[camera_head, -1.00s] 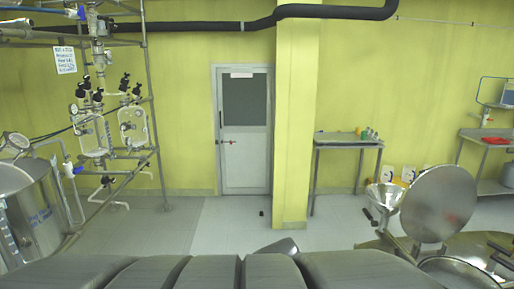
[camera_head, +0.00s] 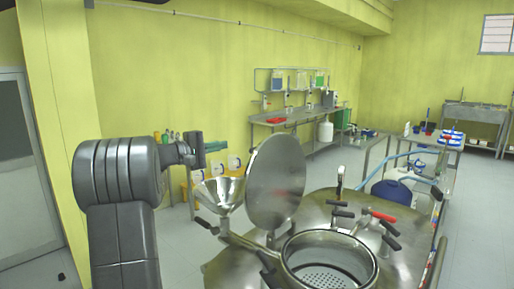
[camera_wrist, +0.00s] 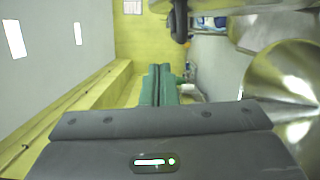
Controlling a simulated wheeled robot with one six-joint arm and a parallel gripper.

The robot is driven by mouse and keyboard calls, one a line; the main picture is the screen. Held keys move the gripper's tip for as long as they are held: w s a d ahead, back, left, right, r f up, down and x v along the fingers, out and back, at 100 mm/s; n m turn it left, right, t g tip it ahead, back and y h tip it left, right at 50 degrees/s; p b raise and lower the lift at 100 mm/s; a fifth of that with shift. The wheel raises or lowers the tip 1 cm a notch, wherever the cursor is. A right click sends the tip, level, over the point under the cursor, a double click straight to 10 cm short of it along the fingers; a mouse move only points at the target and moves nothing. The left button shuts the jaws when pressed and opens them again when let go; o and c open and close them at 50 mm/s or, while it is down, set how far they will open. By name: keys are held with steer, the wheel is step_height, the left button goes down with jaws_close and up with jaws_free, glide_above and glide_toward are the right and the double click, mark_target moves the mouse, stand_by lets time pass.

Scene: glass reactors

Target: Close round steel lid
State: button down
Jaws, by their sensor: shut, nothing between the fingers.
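The round steel lid (camera_head: 276,182) stands open, nearly upright on its hinge, behind and to the left of the round vessel opening (camera_head: 328,262) in the head view. A perforated plate shows inside the opening. My gripper (camera_head: 216,147) is to the left of the lid, near its upper part in the picture, and apart from it. Its green fingers are shut with nothing between them, which also shows in the wrist view (camera_wrist: 160,86). A shiny curved metal surface (camera_wrist: 285,75) lies at the right of the wrist view; I cannot tell whether it is the lid or the funnel.
A steel funnel (camera_head: 219,193) stands just left of the lid, below my gripper. Several black-handled clamps and a red handle (camera_head: 383,217) stick up from the steel vessel top (camera_head: 300,212). A steel bench (camera_head: 285,118) runs along the back wall. Open floor lies at left.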

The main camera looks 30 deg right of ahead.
steer(key=s+d+p, duration=0.1)
steer(key=d, duration=0.2)
steer(key=d+r+p, duration=0.1)
steer(key=d, duration=0.3)
steer(key=s+d+p, duration=0.1)
steer(key=d, duration=0.3)
steer(key=shift+s+d+r, duration=0.1)
steer(key=shift+s+r, duration=0.05)
steer(key=shift+s, duration=0.2)
steer(key=shift+s+d, duration=0.15)
steer(key=shift+s, duration=0.15)
